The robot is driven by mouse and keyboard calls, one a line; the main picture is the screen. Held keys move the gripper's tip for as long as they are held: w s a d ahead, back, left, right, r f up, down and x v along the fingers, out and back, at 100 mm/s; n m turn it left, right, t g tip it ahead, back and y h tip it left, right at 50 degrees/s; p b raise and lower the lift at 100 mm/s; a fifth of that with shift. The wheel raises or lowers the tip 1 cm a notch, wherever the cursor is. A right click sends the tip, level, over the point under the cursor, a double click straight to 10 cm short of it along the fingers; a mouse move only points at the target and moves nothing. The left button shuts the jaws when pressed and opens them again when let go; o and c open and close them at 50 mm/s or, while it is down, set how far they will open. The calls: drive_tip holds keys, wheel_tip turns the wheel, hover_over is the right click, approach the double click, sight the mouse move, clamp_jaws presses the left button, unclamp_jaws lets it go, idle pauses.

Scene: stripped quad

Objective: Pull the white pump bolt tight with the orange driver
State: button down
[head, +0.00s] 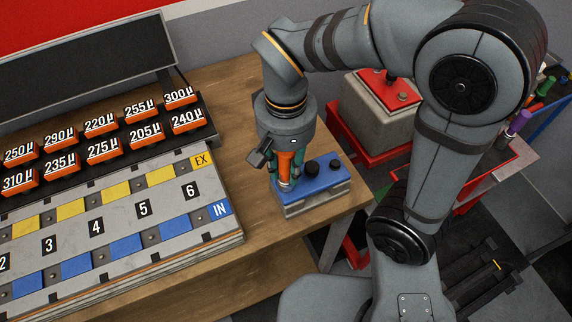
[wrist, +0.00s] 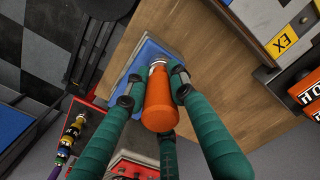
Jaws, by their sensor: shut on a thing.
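My gripper (head: 286,165) points down at the right end of the wooden bench and is shut on the orange driver (head: 285,161). In the wrist view the green fingers (wrist: 152,92) close around the orange handle (wrist: 160,103). The driver stands roughly upright over the left part of a blue-topped grey block (head: 318,182). A pale metallic piece shows at the driver's lower end (wrist: 158,63). I cannot tell whether it is the driver's tip or the white pump bolt, nor whether the two touch. Two black knobs (head: 312,167) stand on the blue top beside the driver.
A grey numbered panel (head: 120,222) with yellow and blue strips lies left of the block. Behind it is a rack of orange number tags (head: 140,107). A red tray with a grey box (head: 378,108) stands beyond the bench's right edge. Bare wood (head: 235,90) lies behind the gripper.

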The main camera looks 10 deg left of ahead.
sight(286, 155)
drive_tip(key=shift+r, duration=0.15)
idle(0.3)
drive_tip(key=shift+r+p, duration=1.8)
drive_tip(key=shift+r, duration=0.2)
wheel_tip(286, 155, up, 4)
drive_tip(key=p, duration=0.3)
drive_tip(key=shift+p, duration=0.3)
